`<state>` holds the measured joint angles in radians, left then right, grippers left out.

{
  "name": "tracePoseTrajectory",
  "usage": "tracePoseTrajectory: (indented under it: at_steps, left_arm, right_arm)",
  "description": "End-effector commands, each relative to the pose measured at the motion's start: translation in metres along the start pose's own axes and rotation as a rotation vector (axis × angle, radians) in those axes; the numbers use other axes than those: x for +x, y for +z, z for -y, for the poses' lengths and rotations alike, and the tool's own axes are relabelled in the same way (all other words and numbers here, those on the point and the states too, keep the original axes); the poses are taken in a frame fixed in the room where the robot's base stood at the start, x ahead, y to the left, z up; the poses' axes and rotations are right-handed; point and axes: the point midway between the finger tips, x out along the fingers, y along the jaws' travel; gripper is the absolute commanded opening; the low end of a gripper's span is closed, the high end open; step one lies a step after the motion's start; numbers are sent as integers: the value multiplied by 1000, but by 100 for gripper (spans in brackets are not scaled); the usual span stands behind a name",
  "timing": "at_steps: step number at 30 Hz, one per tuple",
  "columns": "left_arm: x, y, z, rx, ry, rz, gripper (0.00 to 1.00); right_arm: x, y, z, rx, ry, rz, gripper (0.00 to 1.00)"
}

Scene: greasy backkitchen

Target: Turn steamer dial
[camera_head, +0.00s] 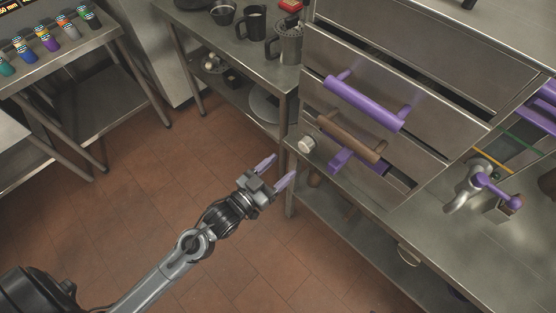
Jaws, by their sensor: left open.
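The steamer (395,62) is a steel, drawer-fronted unit on a steel counter at the upper right. A small cream round knob (306,145), which looks like its dial, sits at its lower left corner. My left gripper (281,168) has pale purple fingers spread apart with nothing between them. It appears just below and left of the knob in the picture, pointing up and right, with a visible gap to it. The knob is not covered by the gripper. My right gripper is not in view.
The steamer has a purple bar handle (364,103) and a brown one (346,138). A grey device with a purple crank (465,190) stands on the counter at right. Mugs and a pot (289,44) stand on the back table. The tiled floor (150,200) is clear around my left arm.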

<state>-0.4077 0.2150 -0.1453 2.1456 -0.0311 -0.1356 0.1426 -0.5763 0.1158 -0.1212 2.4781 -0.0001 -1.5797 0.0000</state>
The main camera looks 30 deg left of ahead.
Motion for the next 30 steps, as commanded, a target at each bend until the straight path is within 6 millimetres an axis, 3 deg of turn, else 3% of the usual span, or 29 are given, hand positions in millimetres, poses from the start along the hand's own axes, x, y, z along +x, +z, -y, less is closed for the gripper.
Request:
tracePoseTrajectory:
  at_steps: [11,24,30]
  left_arm:
    - [29,2,1,2,-2,-7,62]
    - [94,3,0,2,0,-8,62]
    - [91,0,1,-1,-1,-4,33]
  right_arm:
    - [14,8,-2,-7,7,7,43]
    - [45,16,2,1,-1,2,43]
    - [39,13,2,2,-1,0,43]
